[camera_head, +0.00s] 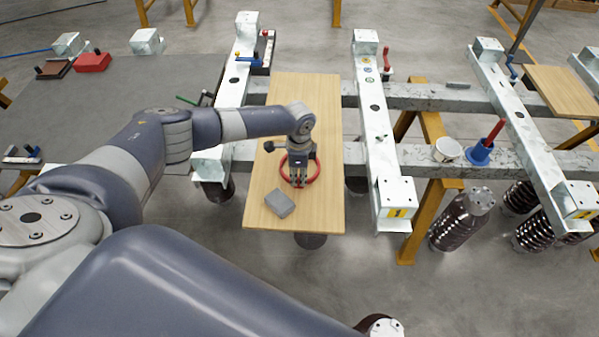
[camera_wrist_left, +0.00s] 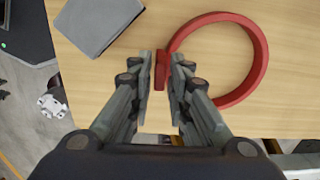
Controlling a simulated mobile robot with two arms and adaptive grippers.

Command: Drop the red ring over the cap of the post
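The red ring (camera_head: 313,168) lies on a wooden board, and it also shows in the left wrist view (camera_wrist_left: 262,55). My left gripper (camera_head: 299,184) points down at the ring's near side. In the left wrist view its fingertips (camera_wrist_left: 162,62) stand closely on both sides of a narrow red part at the ring's left edge. Whether they press on it is unclear. A dark brown post (camera_head: 452,225) with a pale metal cap (camera_head: 482,200) stands at the right. Another pale cap (camera_head: 384,327) shows at the bottom edge. Which post is meant is unclear. My right gripper is not in view.
The wooden board (camera_head: 330,205) lies across the metal frame. A grey block (camera_head: 280,203) lies on it, left of the ring. A white cup (camera_head: 447,150) and a blue holder with a red handle (camera_head: 482,152) stand on the beam at right. Yellow legs (camera_head: 428,215) stand near the brown post.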

